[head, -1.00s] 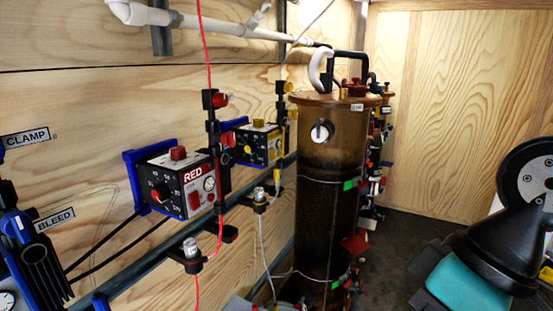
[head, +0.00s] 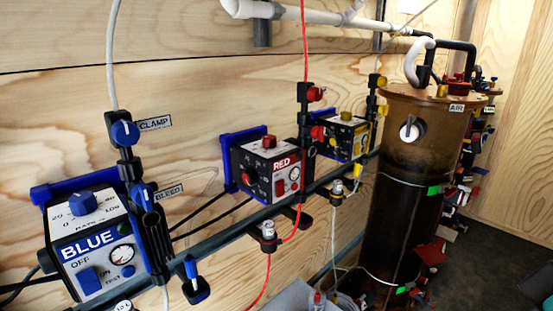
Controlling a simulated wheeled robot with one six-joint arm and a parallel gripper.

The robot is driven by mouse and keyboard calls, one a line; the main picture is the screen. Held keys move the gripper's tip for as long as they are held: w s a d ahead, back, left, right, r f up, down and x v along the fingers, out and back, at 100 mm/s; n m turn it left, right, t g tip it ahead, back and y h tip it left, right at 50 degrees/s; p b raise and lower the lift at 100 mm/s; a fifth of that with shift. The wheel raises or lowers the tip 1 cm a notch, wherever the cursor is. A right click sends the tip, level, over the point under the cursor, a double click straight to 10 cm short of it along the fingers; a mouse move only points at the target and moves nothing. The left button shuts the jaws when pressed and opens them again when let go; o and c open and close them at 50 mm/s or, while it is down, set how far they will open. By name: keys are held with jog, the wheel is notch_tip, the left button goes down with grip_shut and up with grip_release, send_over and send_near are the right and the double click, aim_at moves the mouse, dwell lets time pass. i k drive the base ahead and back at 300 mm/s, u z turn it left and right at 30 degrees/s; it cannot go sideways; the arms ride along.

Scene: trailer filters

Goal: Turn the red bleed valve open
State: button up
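The red unit (head: 270,167) is a black-and-white box labelled RED on a blue wall bracket. Beside it a black vertical post carries a red tube and two red knobs. The upper red knob (head: 316,94) sits near the top of the post. The lower red knob (head: 318,133) matches the position of the blue knob beside the BLEED label, so it appears to be the red bleed valve. Its exact handle angle is too small to tell. My gripper is not in view.
The blue unit (head: 88,250) is at the near left, with its CLAMP knob (head: 124,133) and BLEED knob (head: 143,196). A yellow unit (head: 347,137) is beyond the red one. A tall brown cylinder (head: 405,190) stands at the right. Dark floor (head: 490,265) shows at far right.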

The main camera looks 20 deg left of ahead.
aim_at(318, 132)
jog(key=z, duration=0.05)
jog(key=i, duration=0.65)
jog(key=u, duration=0.9)
